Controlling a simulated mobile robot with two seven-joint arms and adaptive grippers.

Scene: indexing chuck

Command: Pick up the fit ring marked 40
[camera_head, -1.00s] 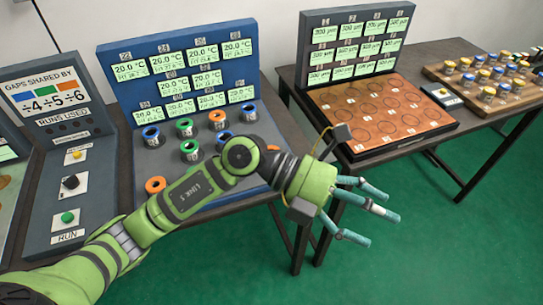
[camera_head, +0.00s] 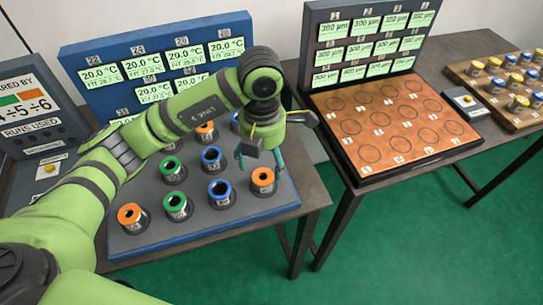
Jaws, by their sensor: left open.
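The fit rings stand in rows on the grey deck of a blue-edged station (camera_head: 160,243). They have orange, green or blue tops: a front orange ring (camera_head: 130,216), green ring (camera_head: 177,206), blue ring (camera_head: 219,192) and right-hand orange ring (camera_head: 262,180), with a green ring (camera_head: 173,170), blue ring (camera_head: 211,159) and orange ring (camera_head: 206,131) behind. I cannot read which one is marked 40. My left gripper (camera_head: 259,158) is open and empty, fingers pointing down, above the right side of the deck near the right-hand orange ring. My left arm hides part of the back rows. My right gripper is out of view.
Green-lit displays (camera_head: 226,48) stand behind the rings, partly covered by my arm. A second table on the right holds a copper plate (camera_head: 395,125) with circles and a wooden rack (camera_head: 480,78) of small capped pieces. A control panel (camera_head: 45,140) stands at left.

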